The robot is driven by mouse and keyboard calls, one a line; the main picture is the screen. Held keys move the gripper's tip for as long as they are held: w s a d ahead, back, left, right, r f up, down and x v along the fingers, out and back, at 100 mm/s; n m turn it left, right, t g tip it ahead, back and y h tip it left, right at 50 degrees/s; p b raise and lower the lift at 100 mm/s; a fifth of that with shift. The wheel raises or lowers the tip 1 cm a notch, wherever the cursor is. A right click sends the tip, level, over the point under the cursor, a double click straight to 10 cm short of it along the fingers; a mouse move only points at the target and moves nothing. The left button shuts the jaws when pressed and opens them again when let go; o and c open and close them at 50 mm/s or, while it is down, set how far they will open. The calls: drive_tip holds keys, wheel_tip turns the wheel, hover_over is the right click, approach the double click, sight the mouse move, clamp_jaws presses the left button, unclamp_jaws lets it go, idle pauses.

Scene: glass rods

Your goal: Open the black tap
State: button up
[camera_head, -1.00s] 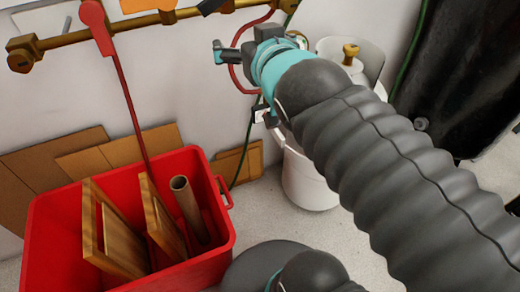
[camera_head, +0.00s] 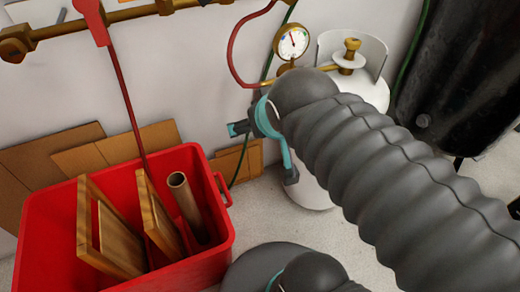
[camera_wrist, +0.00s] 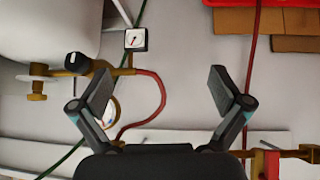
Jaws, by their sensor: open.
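A black round knob (camera_wrist: 76,62) on a brass fitting, the only black tap-like part I see, is at upper left in the wrist view. I cannot make it out in the head view, where my arm covers that area. My gripper (camera_wrist: 162,88) is open and empty, its fingers spread wide in the wrist view. The knob lies beyond and left of the left finger, apart from it in the picture. In the head view my gripper (camera_head: 265,152) is in front of the white gas cylinder (camera_head: 372,90), partly hidden by my arm.
A round gauge (camera_head: 292,42), a red hose (camera_head: 234,55) and a brass pipe with a red lever (camera_head: 92,18) are along the wall. A red crate (camera_head: 50,215) with boards stands at left. A black tank (camera_head: 455,75) is at right.

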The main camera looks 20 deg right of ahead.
drive_tip(key=shift+s+a+f+n+g+y+b, duration=0.15)
drive_tip(key=shift+s+a+f+g, duration=0.2)
drive_tip(key=shift+s+f, duration=0.25)
drive_tip(key=shift+s+a+f+n+g+y+b, duration=0.1)
drive_tip(key=shift+s+a+f+g, duration=0.1)
drive_tip(key=shift+s+f+g, duration=0.35)
drive_tip(key=shift+s+a+f+n+g+y+b, duration=0.1)
drive_tip(key=shift+s+a+f+g+y, duration=0.2)
drive_tip(key=shift+f, duration=0.45)
drive_tip(key=shift+s, duration=0.1)
